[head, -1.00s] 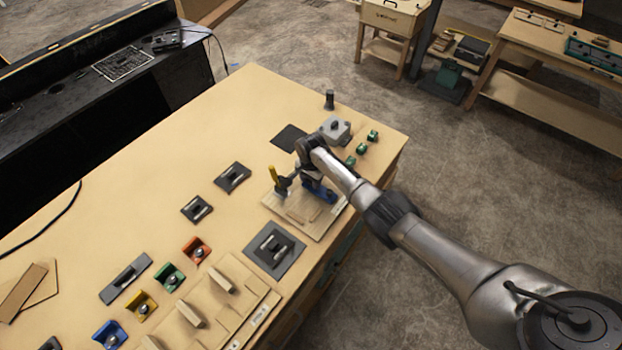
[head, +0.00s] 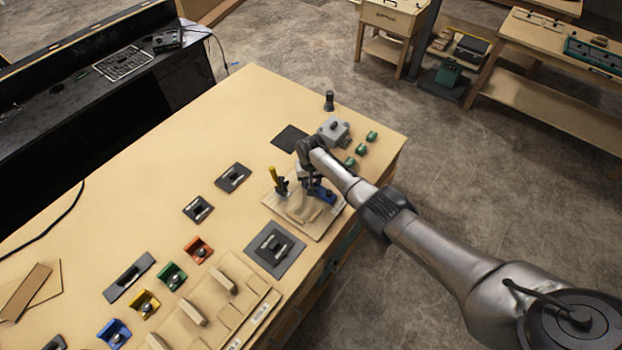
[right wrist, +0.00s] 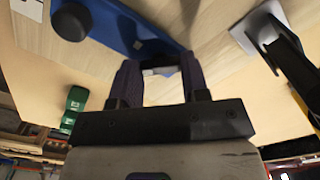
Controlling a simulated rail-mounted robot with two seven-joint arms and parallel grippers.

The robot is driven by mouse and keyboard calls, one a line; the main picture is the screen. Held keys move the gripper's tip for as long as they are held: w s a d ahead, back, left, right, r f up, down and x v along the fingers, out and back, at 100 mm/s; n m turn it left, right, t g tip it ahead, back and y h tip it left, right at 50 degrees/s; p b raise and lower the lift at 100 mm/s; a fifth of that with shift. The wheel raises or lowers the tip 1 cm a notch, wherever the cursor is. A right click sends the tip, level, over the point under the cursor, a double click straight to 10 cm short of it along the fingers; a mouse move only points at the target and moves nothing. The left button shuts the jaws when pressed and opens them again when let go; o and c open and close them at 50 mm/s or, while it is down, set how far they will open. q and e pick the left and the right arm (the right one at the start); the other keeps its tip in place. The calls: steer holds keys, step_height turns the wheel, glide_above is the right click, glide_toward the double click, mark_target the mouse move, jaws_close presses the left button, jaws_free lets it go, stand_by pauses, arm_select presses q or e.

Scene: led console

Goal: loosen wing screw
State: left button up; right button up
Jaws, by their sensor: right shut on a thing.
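My right gripper (head: 309,184) points down over the wooden fixture board (head: 318,229) near the table's right edge. In the right wrist view, its two dark fingers (right wrist: 160,82) are closed around a small grey-white part, which I take to be the wing screw (right wrist: 159,69). It sits at the edge of a blue bracket (right wrist: 135,32) with a round black knob (right wrist: 71,21). The blue bracket also shows beside the gripper in the head view (head: 325,194). The fingers hide most of the screw, so its turn angle is unclear. My left gripper is not in view.
A yellow-handled clamp (head: 273,175) stands on the board, close left of the gripper. A grey box (head: 334,130) and small green blocks (head: 361,149) lie behind. A grey plate (head: 274,249) lies in front.

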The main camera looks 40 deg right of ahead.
steer(key=n, duration=0.3)
steer(key=shift+f+n, duration=0.1)
steer(key=shift+n, duration=0.2)
steer(key=n, duration=0.3)
steer(key=shift+n, duration=0.3)
steer(key=n, duration=0.5)
steer(key=shift+f+n, duration=0.1)
steer(key=shift+n, duration=0.2)
steer(key=n, duration=0.4)
steer(key=shift+b, duration=0.4)
steer(key=n, duration=0.4)
steer(key=shift+b, duration=0.3)
steer(key=n, duration=0.3)
steer(key=shift+b, duration=0.3)
steer(key=shift+n, duration=1.1)
